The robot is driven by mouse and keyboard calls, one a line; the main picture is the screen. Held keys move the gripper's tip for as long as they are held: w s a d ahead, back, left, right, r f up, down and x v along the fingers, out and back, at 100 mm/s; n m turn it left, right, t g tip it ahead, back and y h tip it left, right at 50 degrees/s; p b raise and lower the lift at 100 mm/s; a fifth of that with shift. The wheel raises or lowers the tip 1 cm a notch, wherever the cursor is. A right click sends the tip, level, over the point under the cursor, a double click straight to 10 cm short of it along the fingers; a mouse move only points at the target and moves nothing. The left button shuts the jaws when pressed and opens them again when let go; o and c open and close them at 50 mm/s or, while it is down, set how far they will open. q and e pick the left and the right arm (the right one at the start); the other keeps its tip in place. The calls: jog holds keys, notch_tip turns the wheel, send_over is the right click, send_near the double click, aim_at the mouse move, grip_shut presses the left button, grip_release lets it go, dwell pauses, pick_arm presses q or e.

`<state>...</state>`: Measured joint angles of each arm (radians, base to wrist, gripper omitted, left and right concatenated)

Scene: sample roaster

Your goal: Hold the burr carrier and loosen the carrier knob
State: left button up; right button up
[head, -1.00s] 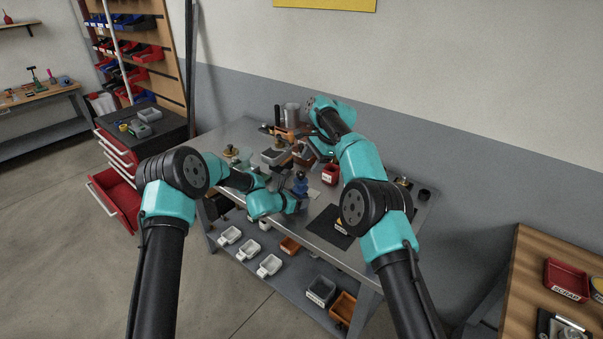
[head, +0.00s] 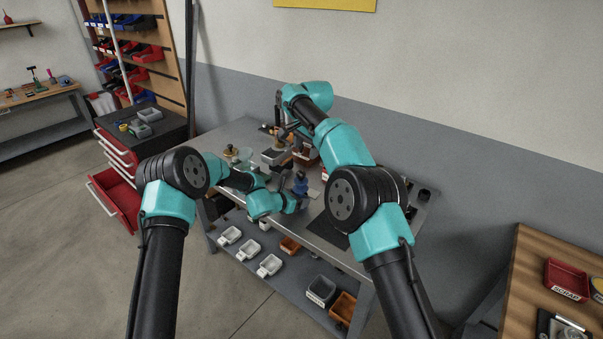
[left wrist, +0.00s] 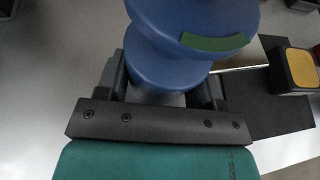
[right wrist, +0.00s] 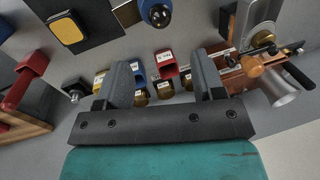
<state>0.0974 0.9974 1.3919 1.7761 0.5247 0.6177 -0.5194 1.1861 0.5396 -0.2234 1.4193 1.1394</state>
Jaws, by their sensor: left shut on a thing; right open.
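The blue burr carrier (head: 300,183) stands on the metal bench. My left gripper (head: 296,203) is shut on it from the near side. In the left wrist view, the fingers sit either side of the narrow waist of the carrier (left wrist: 165,72), below a wide upper part with a green strip. The right wrist view shows the carrier (right wrist: 150,22) at the top edge, with a round metallic part on it that looks like the knob (right wrist: 158,14). My right gripper (head: 283,122) is open and empty over the back of the bench, away from the carrier. It also shows in the right wrist view (right wrist: 164,82).
A red labelled bin (right wrist: 166,66) and several small pots are beyond the open fingers. A dark mat (left wrist: 262,105) with a yellow-topped block (left wrist: 298,68) lies beside the carrier.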

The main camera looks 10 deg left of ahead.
aim_at(301, 172)
jog(key=f, duration=0.3)
jog(key=a+f, duration=0.1)
jog(key=f, duration=0.3)
jog(key=w+f, duration=0.1)
jog(key=f, duration=0.3)
jog(key=shift+w+a+f, duration=0.1)
jog(key=shift+a, duration=0.3)
jog(key=shift+c, duration=0.3)
jog(key=c, duration=0.9)
jog(key=shift+o, duration=0.2)
jog(key=shift+n, duration=0.5)
jog(key=shift+w+n+g, duration=0.1)
jog(key=shift+n+g, duration=0.4)
jog(key=shift+n, duration=2.1)
jog(key=o, duration=0.9)
